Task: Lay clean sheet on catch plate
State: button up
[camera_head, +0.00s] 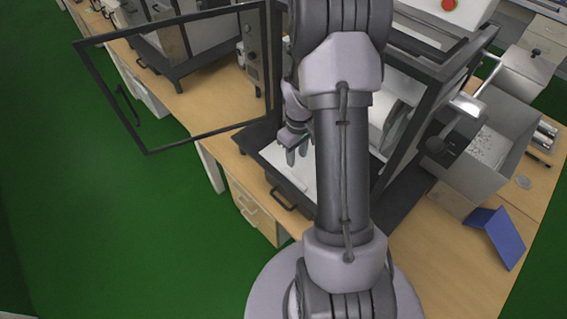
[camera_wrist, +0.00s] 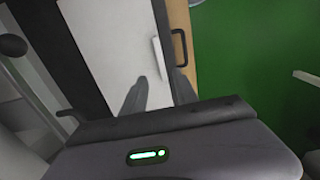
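A flat white surface (camera_head: 297,176) lies in a dark tray with a front handle, under the open-fronted chamber. It also shows in the wrist view (camera_wrist: 105,40). I cannot tell whether it is the clean sheet, the bare catch plate, or one on the other. A narrow white strip (camera_wrist: 159,58) lies near its handle-side edge. My gripper (camera_head: 297,156) is above this surface, pointing down. In the wrist view its two fingertips (camera_wrist: 159,77) are apart, with the strip showing beyond the gap. I see nothing clearly gripped. My arm hides part of the chamber.
A framed glass door (camera_head: 148,152) stands swung open at the left. A grey box (camera_head: 490,150) and a blue folded card (camera_head: 496,238) are on the wooden bench (camera_head: 440,260) at the right. Another machine stands at the back left. Green floor is clear at the left.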

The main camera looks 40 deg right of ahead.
jog(key=s+a+r+m+t, duration=0.1)
jog(key=a+r+m+t, duration=0.1)
jog(key=a+r, duration=0.7)
jog(key=a+r+m+t, duration=0.1)
jog(key=a+r, duration=0.6)
jog(key=r, duration=0.5)
jog(key=s+a+r+m+t+y, duration=0.2)
jog(key=s+a+r, duration=0.4)
jog(key=s+a, duration=0.5)
jog(key=shift+s+r+t, duration=0.2)
jog(key=shift+r+t, duration=0.05)
jog(key=shift+t, duration=0.15)
